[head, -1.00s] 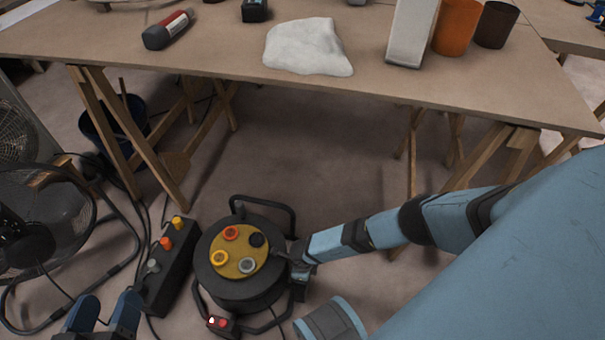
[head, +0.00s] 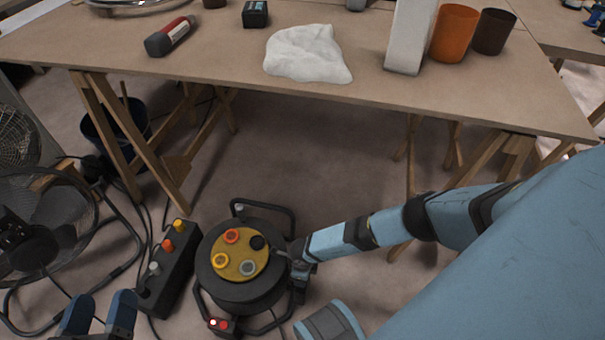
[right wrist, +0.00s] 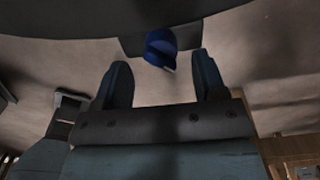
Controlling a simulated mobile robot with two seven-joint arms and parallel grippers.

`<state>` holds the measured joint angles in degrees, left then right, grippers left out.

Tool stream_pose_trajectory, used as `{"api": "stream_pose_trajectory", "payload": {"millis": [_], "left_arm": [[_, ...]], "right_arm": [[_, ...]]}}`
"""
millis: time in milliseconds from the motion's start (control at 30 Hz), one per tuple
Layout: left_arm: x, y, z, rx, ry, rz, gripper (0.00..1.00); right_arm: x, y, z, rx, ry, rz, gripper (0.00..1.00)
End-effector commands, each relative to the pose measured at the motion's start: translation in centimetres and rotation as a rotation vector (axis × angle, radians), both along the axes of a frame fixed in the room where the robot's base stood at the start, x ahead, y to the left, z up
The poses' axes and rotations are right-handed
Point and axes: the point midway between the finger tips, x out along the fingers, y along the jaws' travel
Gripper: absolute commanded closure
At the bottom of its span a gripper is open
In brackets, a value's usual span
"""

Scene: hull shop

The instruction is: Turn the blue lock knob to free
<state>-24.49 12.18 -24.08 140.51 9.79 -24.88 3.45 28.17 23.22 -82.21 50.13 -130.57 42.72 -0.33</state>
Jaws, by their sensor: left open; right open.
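The blue lock knob (right wrist: 161,47) shows in the right wrist view, beyond and between the tips of my right gripper (right wrist: 163,68). My right gripper is open, and a gap seems to show between its fingers and the knob. In the head view my right arm reaches the right side of a black cable reel (head: 240,292) with a yellow face; the knob is hidden there. My left gripper (head: 100,303) is open and empty at the bottom left of the head view.
A black control box (head: 168,270) with yellow, orange and grey knobs stands left of the reel. A fan (head: 40,235) and loose cables lie farther left. A trestle table (head: 200,65) stands behind. The floor between reel and table is clear.

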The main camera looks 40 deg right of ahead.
Motion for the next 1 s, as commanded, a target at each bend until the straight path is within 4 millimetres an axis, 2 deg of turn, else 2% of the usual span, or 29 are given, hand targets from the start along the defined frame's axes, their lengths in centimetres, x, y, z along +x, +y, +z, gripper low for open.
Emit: {"api": "stream_pose_trajectory", "payload": {"millis": [33, 100, 367, 600, 1000], "left_arm": [[0.0, 0.1, 1.8, -0.013, -0.024, 0.010, 0.36], [0.0, 0.2, 3.4, -0.037, -0.066, 0.024, 0.36], [-0.3, 0.6, 7.4, -0.097, -0.194, 0.063, 0.36], [-0.1, 1.1, 5.9, -0.053, -0.142, 0.082, 0.36], [-0.1, 1.1, 5.6, -0.048, -0.136, 0.083, 0.36]], "right_arm": [[0.1, -0.1, 2.0, 0.000, -0.001, 0.000, 0.35], [0.1, -0.1, 3.8, -0.001, -0.001, 0.002, 0.35], [0.1, -0.1, 8.9, -0.002, -0.001, 0.000, 0.35], [0.0, -0.1, 10.8, -0.001, -0.001, 0.000, 0.35], [0.0, -0.1, 10.9, -0.001, 0.000, 0.000, 0.35]]}}
